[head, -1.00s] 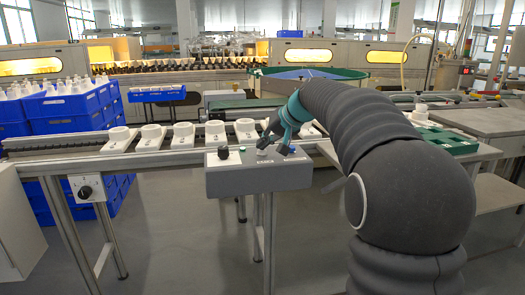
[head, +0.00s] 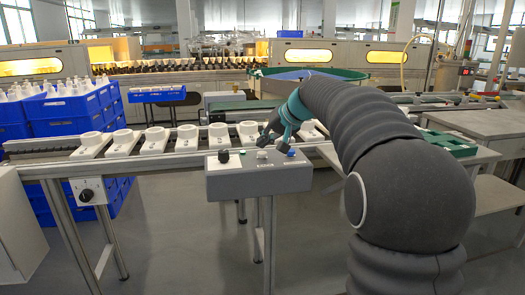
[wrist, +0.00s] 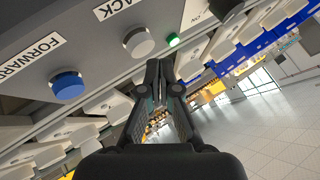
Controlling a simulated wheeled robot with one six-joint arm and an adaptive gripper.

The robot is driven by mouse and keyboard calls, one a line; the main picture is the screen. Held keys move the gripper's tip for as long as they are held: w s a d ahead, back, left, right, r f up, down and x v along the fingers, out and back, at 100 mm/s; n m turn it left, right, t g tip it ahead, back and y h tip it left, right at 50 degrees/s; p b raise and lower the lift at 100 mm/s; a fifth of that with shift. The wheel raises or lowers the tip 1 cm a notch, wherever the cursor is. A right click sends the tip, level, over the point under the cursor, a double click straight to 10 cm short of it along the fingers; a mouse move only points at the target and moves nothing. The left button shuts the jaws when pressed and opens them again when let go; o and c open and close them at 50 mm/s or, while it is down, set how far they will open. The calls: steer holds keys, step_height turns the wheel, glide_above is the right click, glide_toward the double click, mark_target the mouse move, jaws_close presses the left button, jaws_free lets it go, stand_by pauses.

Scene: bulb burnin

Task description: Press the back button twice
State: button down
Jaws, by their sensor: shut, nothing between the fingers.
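The grey control box (head: 258,180) stands in front of the conveyor. The back button is a pale grey-white button (head: 262,154) on its top; in the wrist view the button (wrist: 139,42) sits below a label ending in "ACK". The blue button (wrist: 67,84) beside the "FORWARD" label also shows in the head view (head: 291,153). My gripper (head: 267,135) is shut and empty, above and behind the white button in the head view. In the wrist view the fingertips (wrist: 161,68) appear near the white button, apart from it.
A small green lamp (wrist: 173,40) and a black knob (head: 223,156) are also on the box. White holders (head: 155,140) stand in a row on the conveyor behind. Blue crates (head: 68,103) are stacked at left. The floor in front of the box is clear.

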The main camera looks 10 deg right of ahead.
steer(key=shift+r, duration=0.1)
steer(key=shift+r+p, duration=1.95)
steer(key=shift+r, duration=0.5)
steer(key=h, duration=0.2)
glide_toward(264, 153)
steer(key=s+a, duration=0.5)
steer(key=s, duration=0.1)
steer(key=s+f+h, duration=0.1)
steer(key=s+f, duration=0.4)
steer(key=s, duration=0.4)
steer(key=s+d+f+n+g+h, duration=0.1)
steer(key=s+f, duration=0.4)
steer(key=s, duration=0.4)
steer(key=s+d+f+h, duration=0.1)
steer(key=s+f, duration=0.4)
steer(key=s, duration=0.5)
steer(key=shift+f+n+g, duration=0.2)
steer(key=shift+n+g, duration=0.2)
steer(key=shift+s+a, duration=0.1)
steer(key=shift+s, duration=0.05)
